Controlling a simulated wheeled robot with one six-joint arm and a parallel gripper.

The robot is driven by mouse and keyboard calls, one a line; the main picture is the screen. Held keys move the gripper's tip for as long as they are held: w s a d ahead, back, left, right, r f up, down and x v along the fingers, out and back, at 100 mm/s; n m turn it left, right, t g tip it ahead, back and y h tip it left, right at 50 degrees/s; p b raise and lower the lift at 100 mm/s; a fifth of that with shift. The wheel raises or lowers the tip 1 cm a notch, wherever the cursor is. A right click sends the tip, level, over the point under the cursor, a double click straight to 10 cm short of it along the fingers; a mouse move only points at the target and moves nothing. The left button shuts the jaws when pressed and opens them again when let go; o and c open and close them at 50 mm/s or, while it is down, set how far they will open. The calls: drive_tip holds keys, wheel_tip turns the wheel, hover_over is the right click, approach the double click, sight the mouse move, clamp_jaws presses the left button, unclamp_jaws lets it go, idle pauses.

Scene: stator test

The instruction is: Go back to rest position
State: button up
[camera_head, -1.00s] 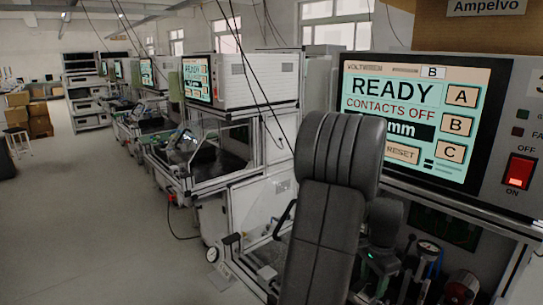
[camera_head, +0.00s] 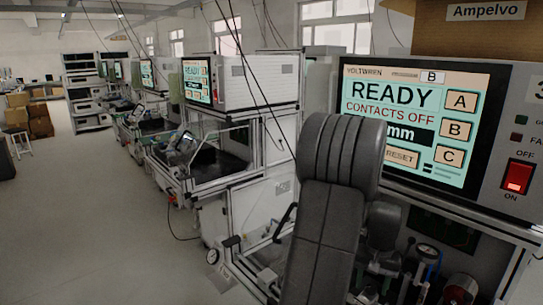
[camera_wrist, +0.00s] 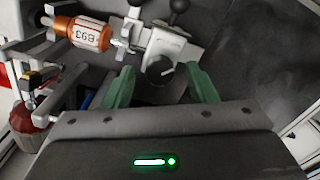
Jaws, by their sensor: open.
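My gripper (camera_wrist: 161,84) shows in the wrist view with its two green fingers spread apart and nothing between them. Beyond the fingers is a grey metal clamp fixture with a round knob (camera_wrist: 160,70). An orange and white stator part marked "B93" (camera_wrist: 88,36) sits in the fixture at the upper left, apart from the fingers. In the head view my dark arm stands in front of the test bench, and my gripper is hidden behind it. The bench screen (camera_head: 418,115) reads "READY" and "CONTACTS OFF".
A lit red power switch (camera_head: 517,178) is right of the screen. A cardboard box (camera_head: 470,35) sits on top of the tester. More test benches (camera_head: 215,150) line up to the left. The floor (camera_head: 100,220) at the left is open. A red round part (camera_wrist: 30,120) is left of my gripper.

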drive_tip(key=n+p, duration=0.1)
drive_tip(key=n, duration=0.5)
idle(0.7)
